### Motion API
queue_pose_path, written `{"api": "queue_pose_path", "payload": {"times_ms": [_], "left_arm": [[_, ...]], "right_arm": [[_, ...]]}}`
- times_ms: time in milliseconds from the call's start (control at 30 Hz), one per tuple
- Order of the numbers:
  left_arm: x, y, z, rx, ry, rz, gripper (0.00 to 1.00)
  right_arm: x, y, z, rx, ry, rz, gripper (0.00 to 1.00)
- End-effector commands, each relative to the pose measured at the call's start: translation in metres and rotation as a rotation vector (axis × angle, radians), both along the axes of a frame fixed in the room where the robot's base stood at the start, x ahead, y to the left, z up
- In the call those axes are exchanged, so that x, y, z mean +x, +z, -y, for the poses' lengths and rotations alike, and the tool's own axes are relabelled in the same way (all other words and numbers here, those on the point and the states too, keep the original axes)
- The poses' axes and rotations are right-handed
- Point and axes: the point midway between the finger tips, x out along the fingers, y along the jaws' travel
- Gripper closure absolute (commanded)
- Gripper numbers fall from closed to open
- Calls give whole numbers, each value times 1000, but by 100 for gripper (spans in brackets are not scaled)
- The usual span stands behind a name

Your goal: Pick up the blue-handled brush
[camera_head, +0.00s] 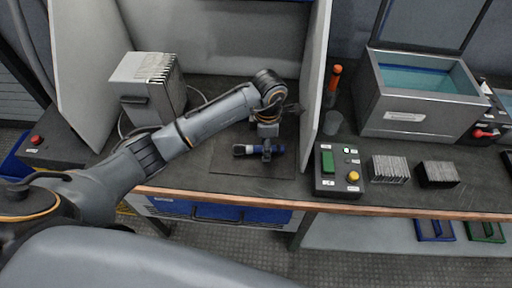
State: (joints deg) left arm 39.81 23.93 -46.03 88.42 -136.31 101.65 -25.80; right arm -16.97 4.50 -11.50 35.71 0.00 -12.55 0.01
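The blue-handled brush (278,149) lies crosswise on a dark mat (228,168) on the bench. Its dark head points left and its blue handle points right. My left gripper (266,151) reaches down from above, with its dark fingers at the middle of the brush, hiding part of the handle. The fingers are too small to tell whether they are shut on it or only around it. My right gripper is not in view.
Pale panels stand left and right of the mat (315,70). To the right are a control box (327,184), finned dark blocks (388,168) and an open tank with bluish liquid (415,115). The bench front edge is close.

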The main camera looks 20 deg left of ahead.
Motion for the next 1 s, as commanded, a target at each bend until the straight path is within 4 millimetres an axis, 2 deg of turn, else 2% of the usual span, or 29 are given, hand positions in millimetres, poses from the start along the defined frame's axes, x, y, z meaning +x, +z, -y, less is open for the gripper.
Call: {"api": "queue_pose_path", "payload": {"times_ms": [200,400,467,800,1000], "left_arm": [[0,-1,0,-1,0,1,49],[0,0,0,-1,0,0,90],[0,0,0,-1,0,0,100],[0,1,0,-1,0,2,100],[1,16,0,-2,0,4,100]], "right_arm": [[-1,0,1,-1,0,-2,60],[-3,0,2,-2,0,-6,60],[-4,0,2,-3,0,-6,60],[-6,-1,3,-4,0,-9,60],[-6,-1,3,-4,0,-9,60]]}}
